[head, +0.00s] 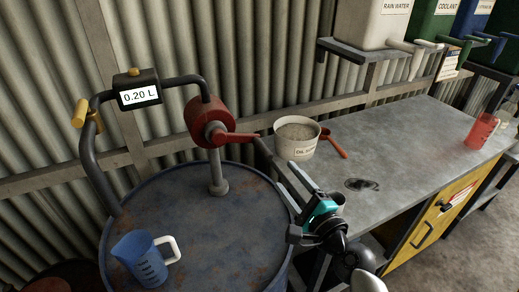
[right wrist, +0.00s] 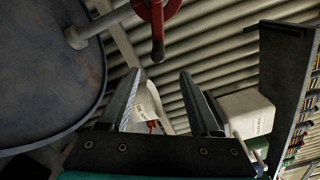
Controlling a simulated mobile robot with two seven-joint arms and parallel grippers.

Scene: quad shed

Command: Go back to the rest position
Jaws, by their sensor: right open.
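My right gripper (head: 274,156) is in the head view, by the right rim of the blue drum and near the red pump handle. In the right wrist view its two fingers (right wrist: 161,74) stand apart with nothing held between them. The red pump (head: 208,122) with its red handle stands on the drum, and it also shows at the top of the right wrist view (right wrist: 157,20). The white tub (head: 296,137) of grey granules is on the bench just behind the gripper; part of it shows beyond the fingers in the wrist view. My left gripper is not in view.
The drum (head: 205,240) carries a blue measuring jug (head: 145,258) and a meter (head: 138,95) reading 0.20 L. The metal bench (head: 415,150) holds a red scoop (head: 333,143) and a red jug (head: 481,131). Liquid containers (head: 372,22) stand on the shelf above. The bench middle is mostly clear.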

